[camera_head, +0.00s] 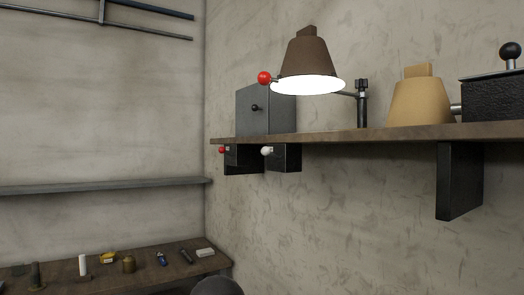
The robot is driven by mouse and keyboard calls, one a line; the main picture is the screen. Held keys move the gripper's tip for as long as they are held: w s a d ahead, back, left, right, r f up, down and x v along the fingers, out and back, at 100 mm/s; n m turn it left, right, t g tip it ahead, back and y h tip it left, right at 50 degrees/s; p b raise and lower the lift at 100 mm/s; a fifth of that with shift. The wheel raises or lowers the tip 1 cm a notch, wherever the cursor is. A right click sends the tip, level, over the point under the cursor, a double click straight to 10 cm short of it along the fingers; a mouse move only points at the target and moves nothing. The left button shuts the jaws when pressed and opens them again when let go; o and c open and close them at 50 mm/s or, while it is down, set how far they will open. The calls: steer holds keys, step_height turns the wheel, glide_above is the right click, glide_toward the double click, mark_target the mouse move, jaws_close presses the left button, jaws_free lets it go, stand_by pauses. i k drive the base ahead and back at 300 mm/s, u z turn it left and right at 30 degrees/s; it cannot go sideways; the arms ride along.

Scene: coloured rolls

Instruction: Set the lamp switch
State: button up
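A lamp with a brown conical shade (306,58) hangs over the wall shelf, and its underside (308,85) is bright white. A red ball knob (264,77) sticks out at the left of the shade. A thin arm joins the lamp to a dark post (362,105) on the shelf. A second, tan conical shade (418,103) stands further right. I cannot tell which part is the lamp switch: a red knob (222,149) and a white knob (267,151) also show under the shelf's left end. My gripper is not in view.
A black bracket (458,180) juts below. A low table (185,268) at lower left holds several small items. A dark rounded shape (217,287) shows beside it.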

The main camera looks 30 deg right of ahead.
mark_target(265, 151)
steer(key=z, duration=1.1)
steer(key=k, duration=0.95)
steer(key=u, duration=0.95)
steer(key=i, duration=0.5)
